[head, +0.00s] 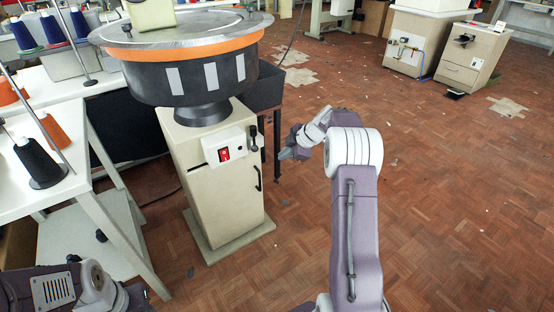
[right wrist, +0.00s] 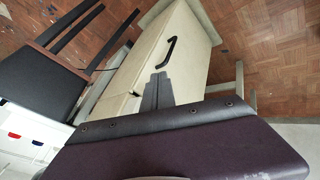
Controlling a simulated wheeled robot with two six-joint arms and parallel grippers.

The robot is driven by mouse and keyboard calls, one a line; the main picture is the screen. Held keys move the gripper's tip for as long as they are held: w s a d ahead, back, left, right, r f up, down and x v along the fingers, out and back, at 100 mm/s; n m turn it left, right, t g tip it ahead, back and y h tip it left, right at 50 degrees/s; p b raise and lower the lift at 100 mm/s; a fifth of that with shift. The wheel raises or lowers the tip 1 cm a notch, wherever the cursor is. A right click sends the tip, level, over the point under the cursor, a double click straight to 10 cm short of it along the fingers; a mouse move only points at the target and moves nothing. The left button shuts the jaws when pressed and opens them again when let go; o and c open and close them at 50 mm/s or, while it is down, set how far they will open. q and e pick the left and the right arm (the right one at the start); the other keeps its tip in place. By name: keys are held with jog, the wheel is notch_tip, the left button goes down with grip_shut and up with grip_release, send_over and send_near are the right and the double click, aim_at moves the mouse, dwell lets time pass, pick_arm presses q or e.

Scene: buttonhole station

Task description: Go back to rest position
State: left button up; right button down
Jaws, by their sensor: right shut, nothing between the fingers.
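My right gripper (head: 284,154) is in front of the beige cabinet's right side in the head view, at the end of my raised right arm. Its fingers are together and hold nothing. In the right wrist view the closed dark fingers (right wrist: 159,80) show against the beige cabinet (right wrist: 150,55); I cannot tell whether they touch it. Part of my left arm shows at the lower left of the head view, but its fingers are out of view.
The beige cabinet (head: 232,200) carries a round dark drum with an orange band (head: 190,50) and a red switch (head: 224,154). A white table with thread cones (head: 38,163) stands left. More cabinets (head: 470,58) stand at the back right. The parquet floor on the right is mostly clear.

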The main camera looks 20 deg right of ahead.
jog(key=shift+d+v, duration=0.2)
jog(key=shift+v, duration=1)
jog(key=shift+w, duration=0.1)
jog(key=s+a+f+m+g+h, duration=0.25)
jog(key=s+a+m, duration=0.55)
jog(key=s, duration=0.7)
jog(key=s+a+f+m+g+h, duration=0.1)
jog(key=s+a+f+m+g, duration=0.25)
jog(key=s+a+m, duration=0.75)
jog(key=s+d+r+n+p, duration=0.1)
jog(key=s+r+n+p, duration=0.1)
jog(key=r+p, duration=1.6)
jog(key=s+d+r+n+p, duration=0.1)
jog(key=s+r+n+p, duration=0.1)
jog(key=r+p, duration=1.6)
jog(key=shift+t+p, duration=0.3)
jog(key=shift+p, duration=0.35)
jog(key=shift+r, duration=0.1)
